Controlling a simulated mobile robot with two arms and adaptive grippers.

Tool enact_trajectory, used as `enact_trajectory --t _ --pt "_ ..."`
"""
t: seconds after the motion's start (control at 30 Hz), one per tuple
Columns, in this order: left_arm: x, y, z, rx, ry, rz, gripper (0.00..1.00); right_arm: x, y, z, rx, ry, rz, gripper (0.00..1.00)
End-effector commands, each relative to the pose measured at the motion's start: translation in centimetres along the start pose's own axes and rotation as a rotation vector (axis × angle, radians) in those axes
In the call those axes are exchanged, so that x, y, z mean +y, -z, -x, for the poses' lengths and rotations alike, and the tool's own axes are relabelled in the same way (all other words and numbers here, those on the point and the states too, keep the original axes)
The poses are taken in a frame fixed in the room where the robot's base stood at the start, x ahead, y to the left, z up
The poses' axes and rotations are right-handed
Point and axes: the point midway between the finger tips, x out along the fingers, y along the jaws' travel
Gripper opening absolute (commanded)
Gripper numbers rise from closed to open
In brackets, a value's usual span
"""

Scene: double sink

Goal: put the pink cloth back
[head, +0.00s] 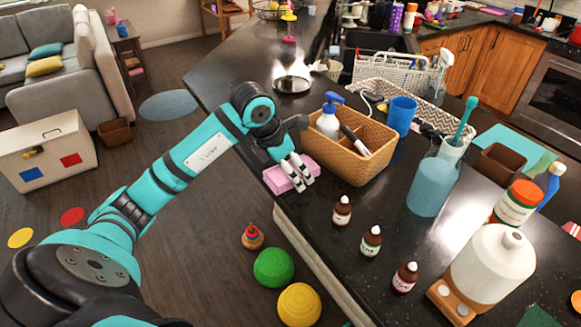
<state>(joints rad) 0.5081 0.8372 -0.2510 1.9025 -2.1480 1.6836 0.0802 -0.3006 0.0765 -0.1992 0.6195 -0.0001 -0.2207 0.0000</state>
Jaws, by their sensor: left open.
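The pink cloth (276,180) looks like a folded block at the left edge of the dark counter, beside the wicker basket (358,172). My left gripper (299,181) reaches in from the left and is directly over the cloth, with its fingers open. The fingers hide the middle of the cloth. I cannot tell whether they touch it. My right gripper is not in view.
The basket holds a blue-topped spray bottle (327,122). Three small brown bottles (371,241) stand on the counter in front. A blue cup (400,115), a blue container (430,188) and a white jug (490,265) stand to the right.

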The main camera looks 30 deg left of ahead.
Motion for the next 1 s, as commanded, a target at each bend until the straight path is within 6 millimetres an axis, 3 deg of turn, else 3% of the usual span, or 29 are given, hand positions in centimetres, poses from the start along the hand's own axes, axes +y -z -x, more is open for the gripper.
enact_trajectory --t 0.17,0.6,0.8,1.0 --pt "0.1 -0.1 1.5 -0.003 -0.004 -0.001 0.83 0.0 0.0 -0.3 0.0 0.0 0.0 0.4" --pt "0.1 -0.1 10.4 -0.004 -0.003 0.0 0.83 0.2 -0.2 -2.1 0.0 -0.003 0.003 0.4" --pt "0.0 -0.1 12.0 -0.001 -0.001 0.0 0.83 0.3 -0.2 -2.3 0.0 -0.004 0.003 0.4" --pt "0.0 -0.1 12.2 0.001 0.0 0.0 0.83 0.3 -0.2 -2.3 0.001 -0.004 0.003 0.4"
